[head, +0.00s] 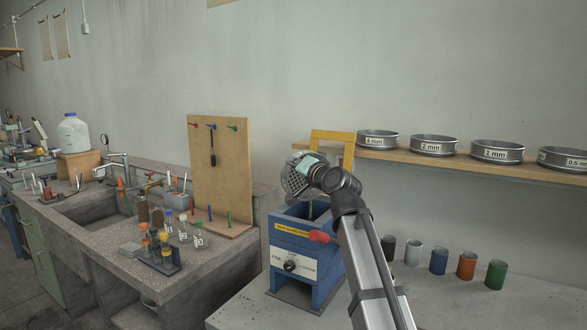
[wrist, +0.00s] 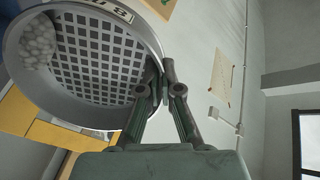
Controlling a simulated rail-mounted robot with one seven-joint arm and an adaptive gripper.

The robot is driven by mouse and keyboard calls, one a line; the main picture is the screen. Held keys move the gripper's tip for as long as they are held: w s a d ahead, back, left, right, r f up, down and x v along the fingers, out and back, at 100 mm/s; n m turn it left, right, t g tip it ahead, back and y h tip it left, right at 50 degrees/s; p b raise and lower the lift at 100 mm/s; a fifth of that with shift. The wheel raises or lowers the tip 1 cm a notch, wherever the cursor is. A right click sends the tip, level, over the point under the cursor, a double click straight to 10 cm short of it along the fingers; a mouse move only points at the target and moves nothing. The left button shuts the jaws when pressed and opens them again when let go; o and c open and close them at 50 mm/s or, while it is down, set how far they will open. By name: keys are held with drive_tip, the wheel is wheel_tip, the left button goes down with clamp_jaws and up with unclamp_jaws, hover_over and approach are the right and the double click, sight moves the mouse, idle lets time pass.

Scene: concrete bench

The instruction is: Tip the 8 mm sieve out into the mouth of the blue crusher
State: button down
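The 8 mm sieve (head: 297,180) is steeply tilted above the blue crusher (head: 327,281), its perforated bottom showing in the head view. In the wrist view, the sieve (wrist: 100,103) fills the upper left, its label partly in sight. Pale stones (wrist: 40,45) lie bunched inside against the wall farthest from my fingers. My gripper (head: 316,170), also in the wrist view (wrist: 165,88), is shut on the sieve's rim. The crusher's open mouth (head: 303,211) is below the sieve, partly hidden by my arm. I cannot see whether any stones are in it.
A yellow frame (head: 333,137) stands just behind the crusher. A shelf (head: 440,158) at the right holds several labelled sieves. Several coloured cups (head: 438,257) stand on the bench right of my arm. A pegboard (head: 218,170) and sink bench are at the left.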

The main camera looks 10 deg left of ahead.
drive_tip(key=shift+s+d+f+t+y+b, duration=0.25)
drive_tip(key=shift+s+d+t+y+b, duration=0.7)
drive_tip(key=shift+b, duration=4.9)
drive_tip(key=shift+s+d+f+t+y+b, duration=0.2)
drive_tip(key=shift+s+d+t+y+b, duration=0.35)
drive_tip(key=shift+b, duration=3.55)
drive_tip(key=shift+s+d+f+t+y+b, duration=0.15)
drive_tip(key=shift+s+t+b, duration=0.5)
drive_tip(key=shift+b, duration=3.45)
drive_tip(key=shift+r+p, duration=0.25)
drive_tip(key=shift+p, duration=0.55)
